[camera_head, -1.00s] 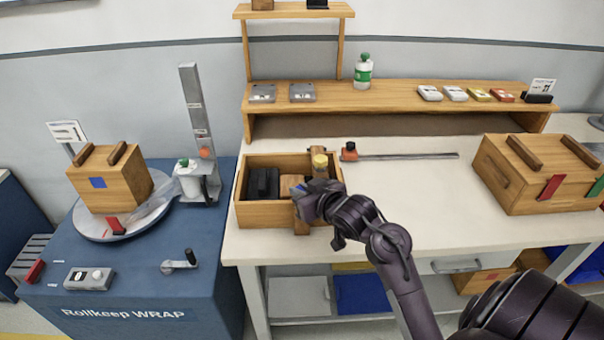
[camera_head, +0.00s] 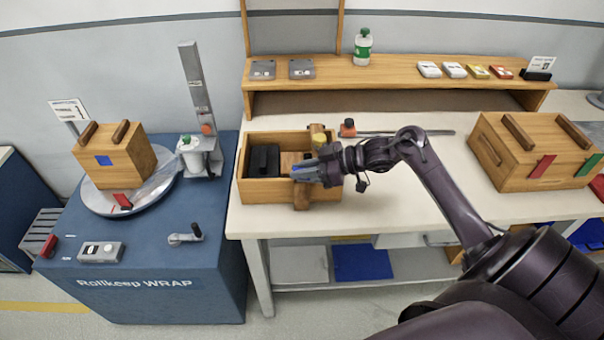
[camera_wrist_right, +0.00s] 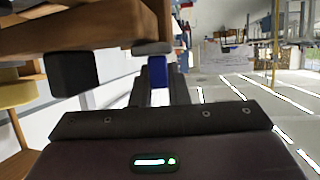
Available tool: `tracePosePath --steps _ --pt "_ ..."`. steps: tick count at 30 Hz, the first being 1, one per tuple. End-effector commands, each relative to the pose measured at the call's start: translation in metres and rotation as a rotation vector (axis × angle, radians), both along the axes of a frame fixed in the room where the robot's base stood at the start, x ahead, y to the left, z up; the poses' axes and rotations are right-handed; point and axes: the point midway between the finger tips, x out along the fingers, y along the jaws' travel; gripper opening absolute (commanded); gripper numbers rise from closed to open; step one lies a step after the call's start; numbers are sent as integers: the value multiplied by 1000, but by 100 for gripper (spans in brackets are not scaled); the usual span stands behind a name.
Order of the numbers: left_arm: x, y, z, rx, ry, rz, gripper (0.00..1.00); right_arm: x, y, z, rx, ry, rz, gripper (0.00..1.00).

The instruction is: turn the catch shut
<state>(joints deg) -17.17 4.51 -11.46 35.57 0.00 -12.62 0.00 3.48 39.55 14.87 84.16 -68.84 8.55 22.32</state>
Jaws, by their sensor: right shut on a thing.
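An open wooden box (camera_head: 258,190) stands at the left of the pale worktop, with a wooden strip (camera_head: 301,195) across it and a yellow knob (camera_head: 320,139) near the strip's far end. My right gripper (camera_head: 303,169) is at the strip, its fingers level and pointing left. In the right wrist view its jaws (camera_wrist_right: 158,88) are shut on a small blue piece (camera_wrist_right: 157,71), which I take to be the catch. A grey block (camera_wrist_right: 152,47) sits just beyond it, under a wooden edge. The gripper hides much of the catch in the head view. My left gripper is not in view.
Black blocks (camera_head: 263,160) lie in the box. A closed wooden crate (camera_head: 510,160) is at the right. A blue wrapping machine (camera_head: 150,275) stands at the left. The worktop's middle is clear.

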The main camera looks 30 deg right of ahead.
Motion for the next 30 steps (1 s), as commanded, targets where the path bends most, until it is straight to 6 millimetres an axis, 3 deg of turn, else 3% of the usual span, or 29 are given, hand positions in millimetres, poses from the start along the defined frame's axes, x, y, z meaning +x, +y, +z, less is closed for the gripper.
tracePosePath --steps 1,9,28,29,30 --pt "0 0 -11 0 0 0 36 2 -2 -3 -3 -5 29 0" --pt "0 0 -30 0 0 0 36 2 -1 -1 -2 -6 154 0" --pt "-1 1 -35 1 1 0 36 1 1 1 1 -6 202 0" --pt "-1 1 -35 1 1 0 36 1 1 1 1 -6 202 17" --pt "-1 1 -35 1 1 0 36 1 1 1 1 -6 202 22"
